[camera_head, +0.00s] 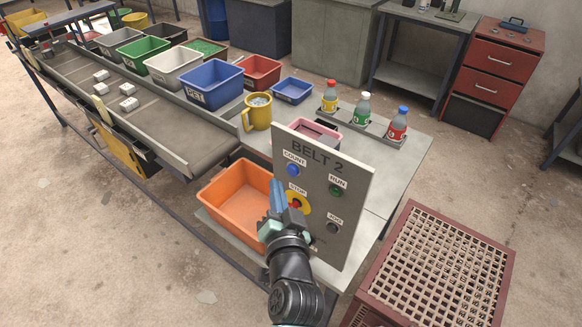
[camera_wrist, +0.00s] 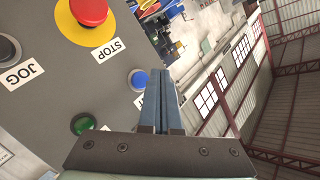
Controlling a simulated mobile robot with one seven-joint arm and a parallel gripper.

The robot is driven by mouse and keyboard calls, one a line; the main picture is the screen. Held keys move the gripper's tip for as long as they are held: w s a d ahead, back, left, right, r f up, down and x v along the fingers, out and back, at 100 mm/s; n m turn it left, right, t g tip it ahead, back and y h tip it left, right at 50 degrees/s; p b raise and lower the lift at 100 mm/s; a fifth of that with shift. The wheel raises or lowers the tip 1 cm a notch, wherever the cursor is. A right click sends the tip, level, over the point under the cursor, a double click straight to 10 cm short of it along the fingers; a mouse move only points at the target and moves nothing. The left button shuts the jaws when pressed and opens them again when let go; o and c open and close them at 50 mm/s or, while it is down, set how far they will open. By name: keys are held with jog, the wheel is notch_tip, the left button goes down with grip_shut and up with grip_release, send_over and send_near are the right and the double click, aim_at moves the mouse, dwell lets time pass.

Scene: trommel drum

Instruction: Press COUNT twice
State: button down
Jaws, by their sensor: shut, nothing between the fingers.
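The grey BELT 2 panel (camera_head: 345,180) stands upright at the near end of the table. Its blue COUNT button (camera_head: 293,170) is at the upper left under a white COUNT label. My gripper (camera_head: 278,184) is shut and empty, its blue fingertips in front of the panel's left edge, just below and left of COUNT. In the wrist view my gripper (camera_wrist: 160,73) points just right of the blue button (camera_wrist: 138,79). The fingertips look apart from the button; their exact distance from the panel is hard to tell.
The red STOP button (camera_head: 296,203) on a yellow disc lies close by my gripper. Green RUN (camera_head: 336,190) and dark JOG (camera_head: 332,228) are on the panel's right. An orange bin (camera_head: 220,193) is left; a yellow mug (camera_head: 257,112) and several bottles stand behind.

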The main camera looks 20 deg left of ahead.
jog(key=shift+s+a+p, duration=0.3)
jog(key=shift+s+p, duration=0.05)
jog(key=shift+s, duration=0.45)
jog(key=shift+s+a+p, duration=0.25)
jog(key=shift+s+p, duration=0.05)
jog(key=shift+s, duration=0.45)
jog(key=w+d+r+n+t+h+b, duration=0.1)
jog(key=w+d+r+t, duration=0.15)
jog(key=r, duration=1.05)
jog(key=w+d+r+n+t+b, duration=0.15)
jog(key=d+r+t, duration=0.25)
jog(key=r, duration=1)
jog(key=s+d+r+t+h, duration=0.2)
jog(key=s+d+r, duration=0.1)
jog(key=r, duration=0.4)
jog(key=s+d+r+t+h, duration=0.2)
jog(key=s+d+r, duration=0.1)
jog(key=s+r, duration=0.3)
jog(key=s+d+r+t+h+b, duration=0.1)
jog(key=s+d+r+t+h, duration=0.1)
jog(key=s+r, duration=0.3)
notch_tip(320, 180, up, 3)
jog(key=shift+d+r, duration=0.1)
jog(key=shift+d, duration=0.65)
